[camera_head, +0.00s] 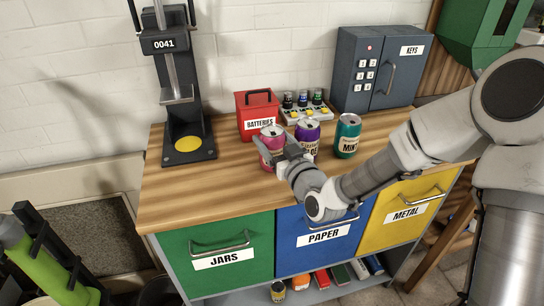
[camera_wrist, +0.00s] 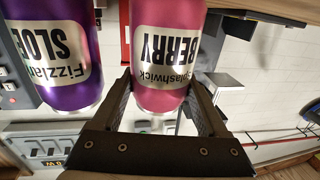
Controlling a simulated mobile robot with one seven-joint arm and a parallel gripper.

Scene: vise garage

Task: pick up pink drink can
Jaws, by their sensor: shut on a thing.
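I cannot tell whether the pink can's base touches the bench.
A green can (camera_head: 347,136) stands right of the purple one. Behind are a red batteries box (camera_head: 257,112), a small rack of batteries (camera_head: 307,107) and a grey key safe (camera_head: 378,70). A black press (camera_head: 188,140) stands at left. The bench's front left (camera_head: 195,190) is clear.

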